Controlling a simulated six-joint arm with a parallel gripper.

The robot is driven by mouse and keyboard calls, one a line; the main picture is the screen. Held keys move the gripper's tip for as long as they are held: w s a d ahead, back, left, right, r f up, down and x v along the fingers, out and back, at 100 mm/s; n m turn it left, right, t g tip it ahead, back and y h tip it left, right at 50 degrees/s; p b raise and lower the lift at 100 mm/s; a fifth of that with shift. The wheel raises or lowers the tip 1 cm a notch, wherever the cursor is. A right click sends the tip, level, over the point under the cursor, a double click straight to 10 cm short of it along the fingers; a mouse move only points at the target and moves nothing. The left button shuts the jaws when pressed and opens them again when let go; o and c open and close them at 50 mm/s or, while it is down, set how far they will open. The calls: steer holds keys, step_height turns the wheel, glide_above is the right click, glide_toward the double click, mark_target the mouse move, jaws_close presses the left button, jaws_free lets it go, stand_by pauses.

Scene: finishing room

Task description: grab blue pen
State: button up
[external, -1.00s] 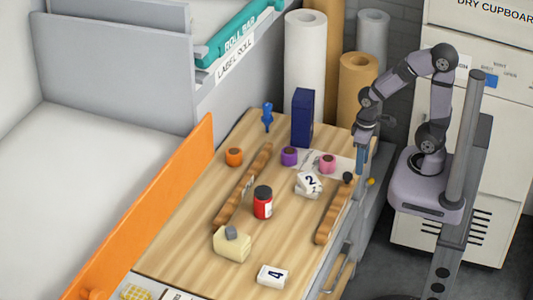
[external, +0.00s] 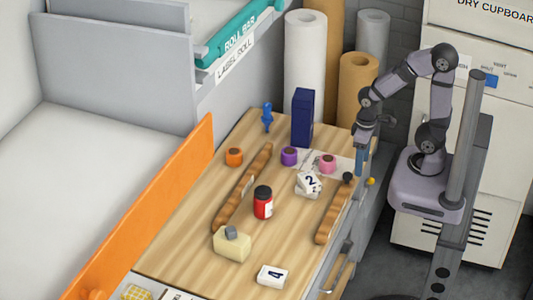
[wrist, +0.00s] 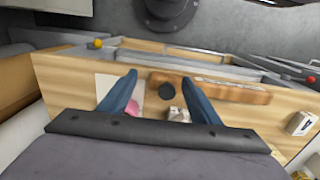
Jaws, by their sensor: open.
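I cannot make out a clear blue pen in either view. A small blue pin-shaped object (external: 267,117) stands on the far left part of the wooden bench top, near the orange panel. My gripper (external: 360,160) is at the bench's right edge, pointing down. In the wrist view its two blue fingers (wrist: 159,79) are spread apart with nothing held between them. A dark round knob (wrist: 166,91) and a wooden notched strip (wrist: 225,92) show below the fingers. The blue pin-shaped object is not visible in the wrist view.
A tall dark blue box (external: 302,118) stands between the pin-shaped object and my gripper. Purple (external: 289,156), pink (external: 328,163) and orange (external: 234,156) pots, a red jar (external: 263,203), number blocks and two wooden strips occupy the bench. Tall rolls stand behind.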

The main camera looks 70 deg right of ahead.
mark_target(268, 121)
steer(key=w+d+m+h+b, duration=0.1)
steer(key=w+b, duration=0.1)
steer(key=w, duration=0.3)
steer(key=w+d+f+m+t+h+b, duration=0.1)
steer(key=w+d+m+h+b, duration=0.1)
steer(key=w, duration=0.3)
steer(key=w+d+f+m+h+b, duration=0.1)
steer(key=w+d+b, duration=0.1)
steer(key=w+b, duration=0.2)
steer(key=shift+w+d+f+m+t+h, duration=0.1)
steer(key=shift+w+f+m+t+h, duration=0.1)
steer(key=shift+w, duration=0.25)
steer(key=shift+w+d+f+m+t+h, duration=0.1)
steer(key=shift+w+m, duration=0.1)
steer(key=shift+w, duration=0.25)
steer(key=w+d+m+t+h+b, duration=0.1)
steer(key=w+m+h+b, duration=0.1)
steer(key=w, duration=0.5)
steer(key=w+d+m+t+h+b, duration=0.2)
steer(key=w+b, duration=0.3)
steer(key=w, duration=0.1)
steer(key=w+d+f+m+t+h+b, duration=0.1)
steer(key=w+d+m+t+h+b, duration=0.1)
steer(key=w, duration=0.5)
steer(key=shift+w+m+h+b, duration=0.3)
steer(key=shift+m+b, duration=0.1)
steer(key=shift+b, duration=0.25)
steer(key=shift+w+d+t, duration=0.3)
steer(key=shift+p+x, duration=1.25)
steer(key=shift+x, duration=2.35)
